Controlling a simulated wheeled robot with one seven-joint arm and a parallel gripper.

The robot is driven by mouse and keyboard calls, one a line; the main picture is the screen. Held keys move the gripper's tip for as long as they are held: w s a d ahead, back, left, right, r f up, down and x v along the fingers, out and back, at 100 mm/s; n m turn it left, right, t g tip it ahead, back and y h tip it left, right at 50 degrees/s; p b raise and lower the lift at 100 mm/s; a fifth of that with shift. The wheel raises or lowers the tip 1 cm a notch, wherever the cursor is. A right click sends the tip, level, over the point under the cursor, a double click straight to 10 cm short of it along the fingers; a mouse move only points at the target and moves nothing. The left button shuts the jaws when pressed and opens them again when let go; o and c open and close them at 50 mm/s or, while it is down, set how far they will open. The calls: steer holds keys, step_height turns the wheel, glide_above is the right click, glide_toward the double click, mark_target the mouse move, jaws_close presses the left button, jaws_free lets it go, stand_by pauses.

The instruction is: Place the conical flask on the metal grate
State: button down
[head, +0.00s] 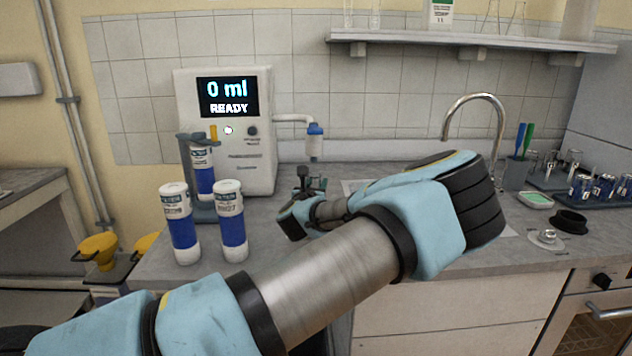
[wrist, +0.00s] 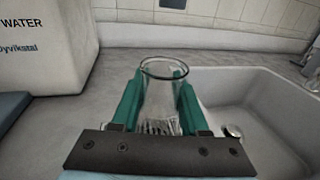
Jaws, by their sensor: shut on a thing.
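The conical flask (wrist: 163,98) is clear glass and sits upright between the two green fingers of my gripper (wrist: 160,90) in the wrist view, its round rim facing up. The fingers press on it from both sides. Pale stripes show at its lower part; I cannot tell whether they belong to the flask or to something behind it. In the head view my gripper (head: 312,186) is over the counter, right of the water dispenser, partly hidden by my arm; the flask cannot be made out there. I cannot clearly identify the metal grate in either view.
The white dispenser (head: 226,130) reads 0 ml READY, with its spout (head: 314,142) above the counter. Blue-and-white bottles (head: 231,222) stand at the left. The sink (wrist: 250,115) lies right of the flask. A black ring (head: 569,221) and racks (head: 600,198) stand at the right.

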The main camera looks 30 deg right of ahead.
steer(key=shift+f, duration=0.1)
steer(key=shift+c, duration=2.1)
jaws_free()
steer(key=shift+r, duration=0.2)
steer(key=b+v, duration=0.3)
steer(key=v, duration=0.9)
steer(key=shift+b, duration=0.3)
